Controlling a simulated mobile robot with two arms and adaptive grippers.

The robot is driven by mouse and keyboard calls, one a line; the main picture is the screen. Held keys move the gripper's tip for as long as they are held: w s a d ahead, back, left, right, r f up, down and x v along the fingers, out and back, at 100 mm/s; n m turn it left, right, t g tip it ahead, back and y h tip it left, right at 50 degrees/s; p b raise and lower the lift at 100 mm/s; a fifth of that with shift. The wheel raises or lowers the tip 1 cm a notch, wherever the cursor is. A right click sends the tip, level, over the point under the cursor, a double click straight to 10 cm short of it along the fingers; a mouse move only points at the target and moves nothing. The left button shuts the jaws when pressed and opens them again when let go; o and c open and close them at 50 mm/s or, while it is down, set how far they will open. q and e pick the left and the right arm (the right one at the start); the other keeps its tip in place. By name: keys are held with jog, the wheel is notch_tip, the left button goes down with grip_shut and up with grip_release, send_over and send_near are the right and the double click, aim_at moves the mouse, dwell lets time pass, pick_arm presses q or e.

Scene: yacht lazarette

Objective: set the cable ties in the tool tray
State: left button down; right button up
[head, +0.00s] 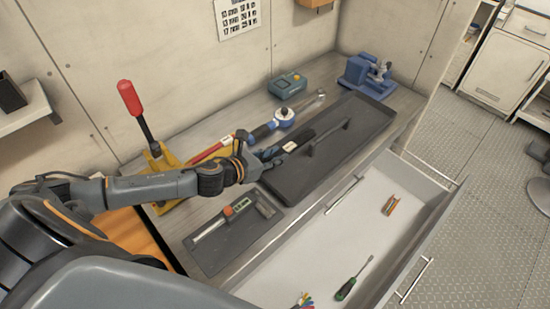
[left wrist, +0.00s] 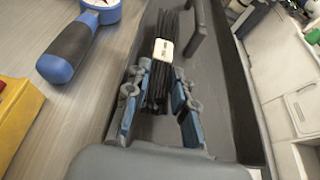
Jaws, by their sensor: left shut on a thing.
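The cable ties (left wrist: 160,80) are a black bundle with a white label, pointing away from me between the blue-padded fingers in the left wrist view. They also show in the head view (head: 300,139). My left gripper (head: 262,160) is shut on them; it also shows in the left wrist view (left wrist: 158,105). The tool tray (head: 335,158) is long, dark and shallow with a raised middle handle, lying on the workbench. The bundle is over the tray's far-left side, beside the handle. I cannot tell whether it touches the tray floor. My right gripper is not in view.
An open drawer (head: 352,218) below the bench holds a green screwdriver (head: 346,289) and a small orange item (head: 390,205). A blue-handled tool (head: 283,117), yellow red-handled tool (head: 160,160) and blue vise (head: 366,73) surround the tray.

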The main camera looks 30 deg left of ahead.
pick_arm(q)
jog(key=shift+f, duration=0.8)
jog(key=shift+f, duration=0.2)
jog(key=c, duration=1.4)
grip_release()
jog(key=shift+r, duration=0.1)
